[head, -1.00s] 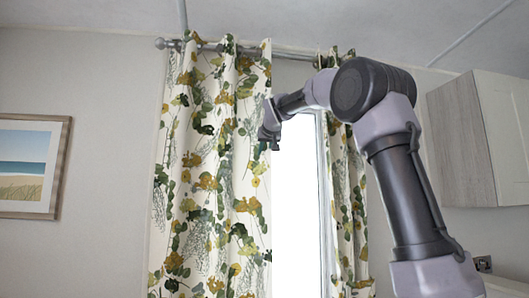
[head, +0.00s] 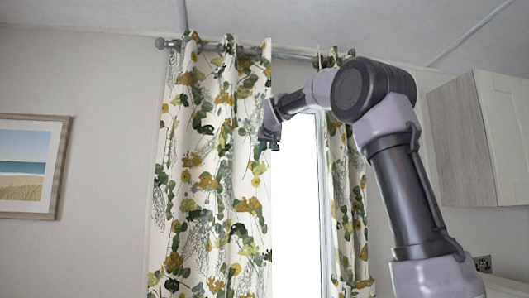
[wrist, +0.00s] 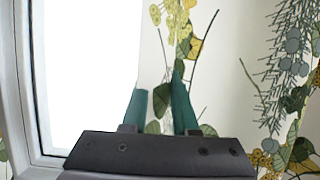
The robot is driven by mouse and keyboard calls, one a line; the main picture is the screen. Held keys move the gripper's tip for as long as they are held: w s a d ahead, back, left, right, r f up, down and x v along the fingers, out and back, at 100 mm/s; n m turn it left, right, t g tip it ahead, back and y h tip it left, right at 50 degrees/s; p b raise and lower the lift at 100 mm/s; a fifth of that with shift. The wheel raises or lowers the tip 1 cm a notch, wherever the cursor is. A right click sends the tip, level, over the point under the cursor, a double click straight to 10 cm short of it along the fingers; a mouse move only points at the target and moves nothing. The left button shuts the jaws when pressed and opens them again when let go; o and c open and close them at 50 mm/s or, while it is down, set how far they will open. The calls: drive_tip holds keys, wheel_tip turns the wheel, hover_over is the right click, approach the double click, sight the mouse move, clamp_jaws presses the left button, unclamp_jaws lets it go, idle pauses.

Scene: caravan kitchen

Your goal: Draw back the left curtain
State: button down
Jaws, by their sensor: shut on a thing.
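The left curtain (head: 208,185) is cream with a green and yellow leaf print. It hangs from the rod and covers the left part of the window. In the wrist view the curtain (wrist: 225,75) fills the middle and right, with its edge near my fingers. My gripper (head: 268,141) is at the curtain's right edge, in its upper half. The wrist view shows the green fingers of my gripper (wrist: 160,98) shut on that edge, with cloth between them. The far side of the fold is hidden.
The right curtain (head: 346,205) hangs bunched at the right of the bright window (head: 297,200). A metal rod (head: 290,54) runs above both. A framed beach picture (head: 30,165) is on the left wall, and a wall cabinet (head: 470,140) is at the right.

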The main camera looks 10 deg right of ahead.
idle(0.5)
drive_tip(key=a, duration=2)
drive_tip(key=c, duration=0.7)
unclamp_jaws()
drive_tip(key=v, duration=1)
drive_tip(key=shift+s+r, duration=0.2)
drive_tip(key=shift+s, duration=0.15)
drive_tip(key=shift+d, duration=0.1)
